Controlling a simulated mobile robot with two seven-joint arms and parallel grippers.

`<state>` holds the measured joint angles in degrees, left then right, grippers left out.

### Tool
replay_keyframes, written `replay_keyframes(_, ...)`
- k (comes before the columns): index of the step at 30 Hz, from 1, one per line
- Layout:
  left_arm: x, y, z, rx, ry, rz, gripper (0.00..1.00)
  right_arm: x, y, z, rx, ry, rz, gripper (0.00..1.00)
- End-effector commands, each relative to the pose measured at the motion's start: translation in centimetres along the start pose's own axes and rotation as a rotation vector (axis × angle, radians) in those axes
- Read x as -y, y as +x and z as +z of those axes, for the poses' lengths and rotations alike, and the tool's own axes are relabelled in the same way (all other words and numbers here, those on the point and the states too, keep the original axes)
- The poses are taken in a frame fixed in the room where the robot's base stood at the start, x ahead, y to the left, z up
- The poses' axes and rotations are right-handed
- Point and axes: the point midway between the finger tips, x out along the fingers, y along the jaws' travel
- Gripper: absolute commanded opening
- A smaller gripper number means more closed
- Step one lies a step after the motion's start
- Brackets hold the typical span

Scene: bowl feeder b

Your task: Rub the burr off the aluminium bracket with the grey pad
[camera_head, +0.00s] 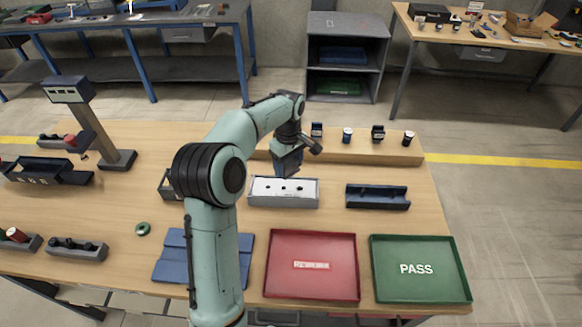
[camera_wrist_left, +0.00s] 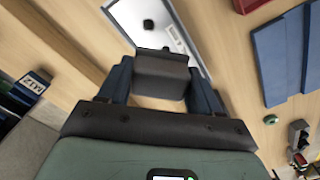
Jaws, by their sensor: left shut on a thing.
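My left gripper (camera_head: 288,164) reaches over the back edge of a grey holder (camera_head: 284,201) with a white top and several small dark spots. In the left wrist view its two blue-grey fingers are shut on a dark grey block (camera_wrist_left: 161,74), which looks like the grey pad. The white top (camera_wrist_left: 128,14) lies just beyond the block in that view; I cannot tell whether they touch. I cannot make out the aluminium bracket or its burr. My right gripper is not in view.
A red tray (camera_head: 311,285) and a green PASS tray (camera_head: 419,289) stand at the front right. A dark blue holder (camera_head: 377,203) is right of the white-topped one. Small items stand on a wooden ledge (camera_head: 360,149) behind. A blue mat (camera_head: 172,262) lies beside my arm.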

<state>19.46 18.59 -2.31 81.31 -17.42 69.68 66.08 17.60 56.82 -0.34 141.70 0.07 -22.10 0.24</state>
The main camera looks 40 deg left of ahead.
Motion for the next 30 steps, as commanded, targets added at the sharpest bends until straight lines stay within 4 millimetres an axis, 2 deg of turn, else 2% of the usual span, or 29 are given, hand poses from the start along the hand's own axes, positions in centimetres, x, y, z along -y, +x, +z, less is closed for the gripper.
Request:
replay_keyframes(13, 0.1, -0.5, 0.0, -0.001, 0.000, 0.001, 0.28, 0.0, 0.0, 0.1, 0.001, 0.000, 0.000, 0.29)
replay_keyframes(30, 0.1, -5.9, 0.0, -0.001, 0.000, 0.002, 0.28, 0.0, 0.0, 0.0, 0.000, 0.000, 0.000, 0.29)
